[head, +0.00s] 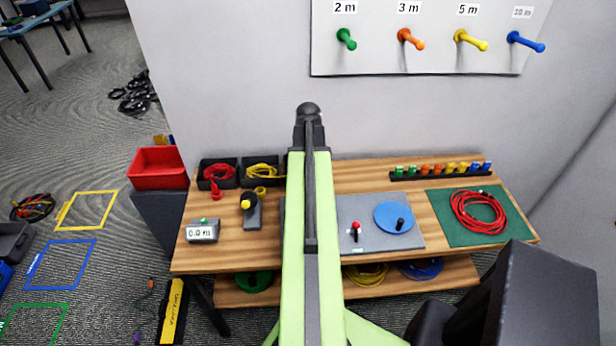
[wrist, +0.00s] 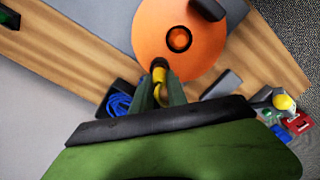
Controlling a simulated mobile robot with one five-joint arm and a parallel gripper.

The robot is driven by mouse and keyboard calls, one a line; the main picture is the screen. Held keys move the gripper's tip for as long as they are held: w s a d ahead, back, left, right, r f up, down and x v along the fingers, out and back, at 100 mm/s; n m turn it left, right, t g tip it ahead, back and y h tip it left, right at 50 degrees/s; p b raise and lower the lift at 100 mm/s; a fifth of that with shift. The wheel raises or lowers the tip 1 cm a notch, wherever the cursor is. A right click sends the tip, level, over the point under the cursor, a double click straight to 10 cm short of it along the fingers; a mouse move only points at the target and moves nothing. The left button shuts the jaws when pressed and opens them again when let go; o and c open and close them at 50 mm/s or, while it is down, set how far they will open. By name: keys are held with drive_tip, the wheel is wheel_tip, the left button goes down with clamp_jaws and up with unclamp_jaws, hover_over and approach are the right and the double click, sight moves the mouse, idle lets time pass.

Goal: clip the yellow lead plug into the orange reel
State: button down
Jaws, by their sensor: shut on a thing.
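The orange reel (wrist: 150,35) is a flat orange disc with a dark ring at its hub and a black block at its edge, at the top of the wrist view. My gripper (wrist: 160,80) is shut on the yellow lead plug (wrist: 158,74), with a bit of yellow lead (wrist: 164,97) showing between the fingers. The plug's tip overlaps the reel's near edge in the picture; I cannot tell whether they touch. In the head view my arm hides the reel, the plug and my gripper.
A blue disc (head: 386,218) and a red-topped post (head: 356,232) stand on the grey panel right of my arm. A red cable coil (head: 478,212) lies on a green mat (head: 440,206). Dark bins hold red cable (head: 217,172), yellow cable (head: 262,171) and blue cable (wrist: 119,103).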

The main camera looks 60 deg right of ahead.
drive_tip(key=shift+f, duration=0.55)
drive_tip(key=shift+f+b, duration=0.2)
drive_tip(key=shift+b, duration=0.3)
drive_tip(key=c, duration=1.2)
unclamp_jaws()
drive_tip(key=shift+c, duration=0.2)
wheel_tip(320, 180, up, 17)
drive_tip(key=p, duration=1.7)
drive_tip(key=shift+r, duration=0.2)
